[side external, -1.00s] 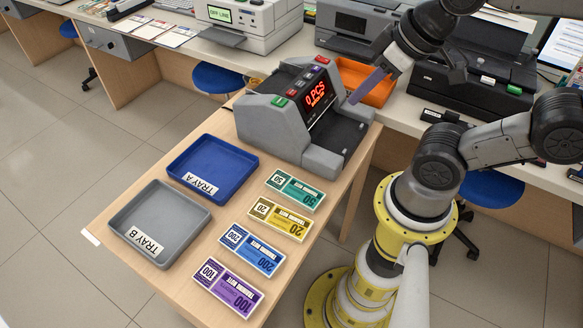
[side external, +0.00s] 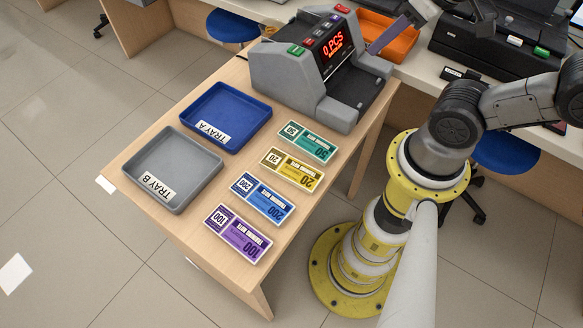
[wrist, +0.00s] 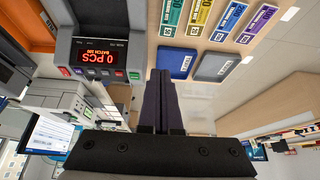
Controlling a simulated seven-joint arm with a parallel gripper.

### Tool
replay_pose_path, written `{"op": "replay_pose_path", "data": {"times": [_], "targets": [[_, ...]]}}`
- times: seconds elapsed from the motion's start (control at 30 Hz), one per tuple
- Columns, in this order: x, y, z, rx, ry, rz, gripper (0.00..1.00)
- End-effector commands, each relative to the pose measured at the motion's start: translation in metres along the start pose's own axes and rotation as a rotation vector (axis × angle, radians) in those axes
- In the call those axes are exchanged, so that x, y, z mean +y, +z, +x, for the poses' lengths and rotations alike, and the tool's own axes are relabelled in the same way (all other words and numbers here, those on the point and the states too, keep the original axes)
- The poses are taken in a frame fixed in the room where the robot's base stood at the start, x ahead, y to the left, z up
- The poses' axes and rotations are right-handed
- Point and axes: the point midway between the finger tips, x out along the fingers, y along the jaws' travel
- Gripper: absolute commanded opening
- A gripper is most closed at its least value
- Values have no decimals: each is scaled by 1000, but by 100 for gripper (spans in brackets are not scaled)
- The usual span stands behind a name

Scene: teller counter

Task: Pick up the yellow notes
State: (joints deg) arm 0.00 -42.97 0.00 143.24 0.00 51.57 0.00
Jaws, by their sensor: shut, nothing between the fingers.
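The yellow notes (side external: 292,170), a banded bundle marked 20, lie flat on the wooden table between the green notes (side external: 306,141) and the blue notes (side external: 263,198). They also show at the top of the wrist view (wrist: 201,14). My gripper (side external: 371,51) is up at the top of the side view, in front of the note counter, well away from the yellow notes. In the wrist view its dark purple fingers (wrist: 161,74) are together with nothing between them.
Purple notes (side external: 237,233) lie at the row's near end. Blue tray A (side external: 263,104) and grey tray B (side external: 216,168) are empty, left of the notes. The grey counter (side external: 285,75) with its red display stands behind. An orange tray (side external: 395,42) sits beyond it.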

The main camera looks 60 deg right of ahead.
Motion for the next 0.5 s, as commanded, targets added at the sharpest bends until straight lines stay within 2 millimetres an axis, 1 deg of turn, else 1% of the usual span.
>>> {"op": "replay_pose_path", "data": {"times": [0.47,0.5], "targets": [[0,0,0,0,0,0,0],[0,0,0,0,0,0,7]]}}
